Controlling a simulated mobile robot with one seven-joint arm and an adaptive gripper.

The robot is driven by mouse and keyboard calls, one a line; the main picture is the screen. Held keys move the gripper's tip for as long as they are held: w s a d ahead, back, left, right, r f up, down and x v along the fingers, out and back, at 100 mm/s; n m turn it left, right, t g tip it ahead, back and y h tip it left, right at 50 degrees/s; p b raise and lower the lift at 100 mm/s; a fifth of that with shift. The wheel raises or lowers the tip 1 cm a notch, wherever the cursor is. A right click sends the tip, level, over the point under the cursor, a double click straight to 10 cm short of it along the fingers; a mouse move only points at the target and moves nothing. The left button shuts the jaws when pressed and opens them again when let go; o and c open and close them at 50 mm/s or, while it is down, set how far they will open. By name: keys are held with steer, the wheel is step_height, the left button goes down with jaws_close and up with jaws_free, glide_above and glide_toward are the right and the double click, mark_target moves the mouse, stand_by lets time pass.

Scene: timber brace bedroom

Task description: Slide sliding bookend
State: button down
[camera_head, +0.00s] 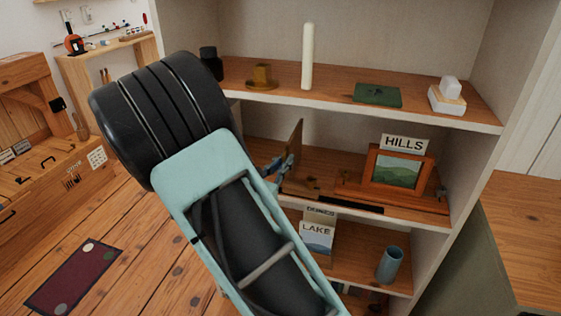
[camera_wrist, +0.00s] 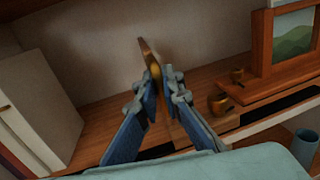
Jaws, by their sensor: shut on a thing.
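The sliding bookend (camera_head: 295,142) is an upright wooden panel on the middle shelf, seen nearly edge-on. In the wrist view the bookend (camera_wrist: 147,56) rises between and beyond my fingertips. My gripper (camera_head: 284,168) reaches in over the shelf's front edge, its blue fingers closed on the panel. The fingertips also show close together in the wrist view (camera_wrist: 164,82). The wooden base (camera_head: 350,197) runs right from the panel to a framed green landscape (camera_head: 397,170). My arm hides the left part of the shelf.
A HILLS sign (camera_head: 403,143) stands behind the frame. A brass knob (camera_wrist: 218,103) sits by the base, and a white box (camera_wrist: 38,105) stands left of my fingers. The upper shelf (camera_head: 330,82) lies above my gripper; a blue cup (camera_head: 390,264) stands on the shelf below.

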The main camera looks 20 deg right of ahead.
steer(key=c, duration=2.1)
jaws_free()
steer(key=v, duration=1.2)
